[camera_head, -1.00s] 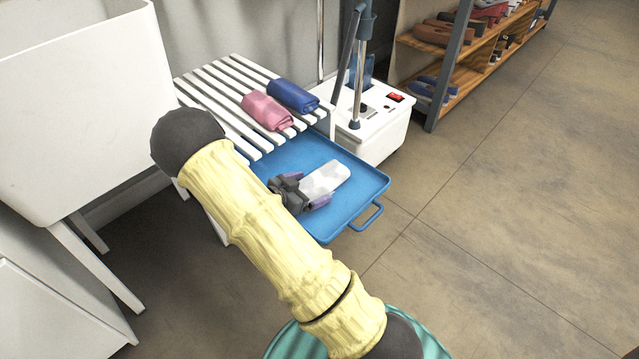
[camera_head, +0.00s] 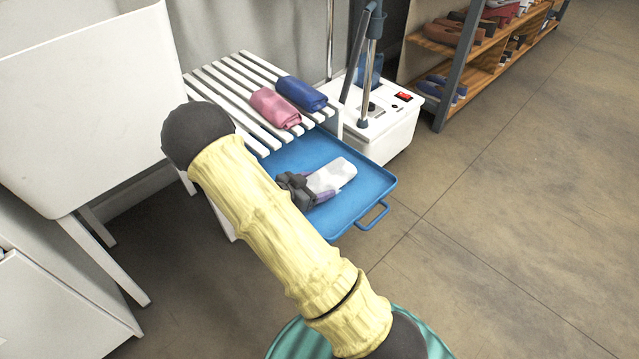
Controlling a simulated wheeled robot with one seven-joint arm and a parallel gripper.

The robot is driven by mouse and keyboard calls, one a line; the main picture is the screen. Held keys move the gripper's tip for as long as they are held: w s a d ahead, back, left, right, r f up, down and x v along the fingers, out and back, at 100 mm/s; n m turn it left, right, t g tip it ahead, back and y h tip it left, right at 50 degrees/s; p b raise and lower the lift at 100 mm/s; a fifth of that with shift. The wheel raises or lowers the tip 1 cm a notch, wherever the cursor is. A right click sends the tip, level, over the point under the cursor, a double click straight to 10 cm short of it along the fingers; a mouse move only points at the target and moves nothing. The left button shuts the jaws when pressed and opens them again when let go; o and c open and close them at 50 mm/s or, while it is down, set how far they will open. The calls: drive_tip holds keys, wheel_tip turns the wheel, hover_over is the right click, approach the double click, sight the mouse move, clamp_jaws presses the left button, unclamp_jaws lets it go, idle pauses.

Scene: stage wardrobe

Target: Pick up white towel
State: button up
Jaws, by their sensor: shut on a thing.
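The white towel (camera_head: 335,175) is a pale rolled cloth low over the blue tray (camera_head: 372,203). I cannot tell whether it still touches the tray. My gripper (camera_head: 325,189), dark with purple fingers, is at the towel's near left end and is shut on it. The gripper body and fingers hide that end of the towel. My yellow arm crosses the view in front of the tray's left part.
A pink towel (camera_head: 274,108) and a blue towel (camera_head: 301,94) lie on the white slatted bench (camera_head: 228,84) above the tray. A white box with a red switch (camera_head: 386,122) stands behind. A white bin (camera_head: 85,95) is at left. Floor at right is clear.

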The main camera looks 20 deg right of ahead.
wheel_tip(320, 180, up, 10)
drive_tip(key=p, duration=0.5)
drive_tip(key=shift+f+p, duration=0.1)
drive_tip(key=shift+p, duration=0.25)
